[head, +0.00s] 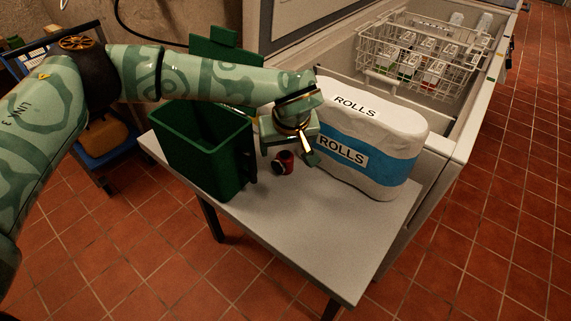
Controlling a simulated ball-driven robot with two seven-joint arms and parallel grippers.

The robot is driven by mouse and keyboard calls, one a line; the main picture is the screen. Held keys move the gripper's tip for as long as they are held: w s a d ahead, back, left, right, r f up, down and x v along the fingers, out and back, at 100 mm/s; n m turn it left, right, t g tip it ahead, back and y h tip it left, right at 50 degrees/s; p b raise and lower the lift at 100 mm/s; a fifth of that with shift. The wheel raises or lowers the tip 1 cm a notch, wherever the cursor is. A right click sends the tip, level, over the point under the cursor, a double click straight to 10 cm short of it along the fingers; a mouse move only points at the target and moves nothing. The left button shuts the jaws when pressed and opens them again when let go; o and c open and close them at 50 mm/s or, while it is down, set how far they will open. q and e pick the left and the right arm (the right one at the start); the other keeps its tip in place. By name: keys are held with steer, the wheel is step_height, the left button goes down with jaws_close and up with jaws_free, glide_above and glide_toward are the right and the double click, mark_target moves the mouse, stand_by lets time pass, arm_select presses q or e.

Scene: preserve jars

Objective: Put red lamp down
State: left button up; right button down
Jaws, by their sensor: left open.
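A small red lamp (285,161) with a dark end lies on the grey table (285,245), to the right of the green bin. My left gripper (300,160) is just above and beside the lamp. Its jaws are open, and the lamp looks free of them, though the gripper partly blocks the contact area. My right gripper is not in the view.
A dark green bin (213,160) stands at the table's left. A white and blue pack of rolls (375,140) stands close to the gripper's right. Behind is an open chest with a wire basket (420,60) of jars. The table's front part is clear.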

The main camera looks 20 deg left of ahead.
mark_target(283, 154)
arm_select(q)
steer(key=shift+w+a+f+b, duration=0.2)
steer(key=shift+f+b, duration=0.15)
steer(key=shift+f, duration=0.25)
steer(key=b+x, duration=0.1)
steer(key=x, duration=0.1)
steer(key=b+x, duration=0.1)
steer(key=x, duration=0.1)
steer(key=shift+w, duration=0.45)
steer(key=shift+r, duration=0.2)
steer(key=shift+c, duration=0.3)
steer(key=c, duration=1.1)
